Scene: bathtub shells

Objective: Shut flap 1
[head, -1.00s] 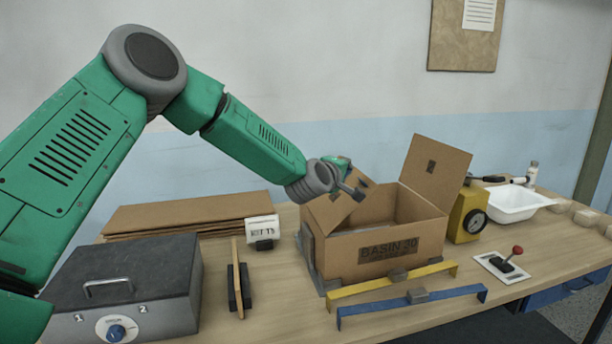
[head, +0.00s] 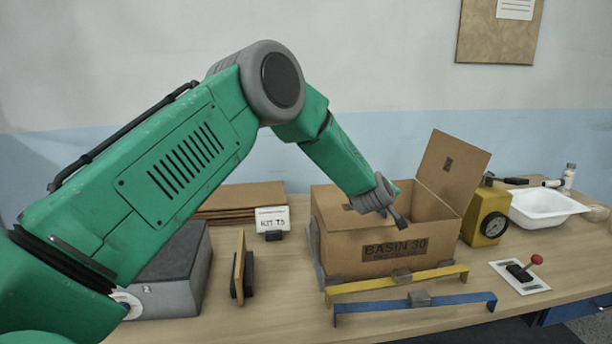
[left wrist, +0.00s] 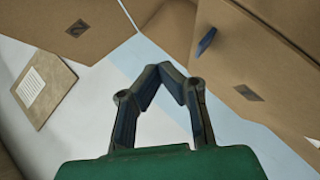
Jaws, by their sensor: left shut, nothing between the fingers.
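The open cardboard box (head: 345,245), labelled BASIN 30, stands on the bench. Its right flap (head: 447,170) stands up, leaning outward; in the left wrist view this flap (left wrist: 95,40) bears a mark that looks like a 2. A flap with a dark mark also shows at right in the left wrist view (left wrist: 275,85). My left gripper (head: 399,220) is shut and empty, pointing down at the box's front rim; its fingers (left wrist: 172,70) meet at the tips. Contact cannot be told. My right gripper is not in view.
Yellow (head: 350,287) and blue (head: 375,307) bars lie before the box. A yellow gauge block (head: 472,215), white basin (head: 545,206) and red-knobbed lever (head: 522,272) are right. A grey case (head: 180,270) and wooden piece (head: 239,265) are left.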

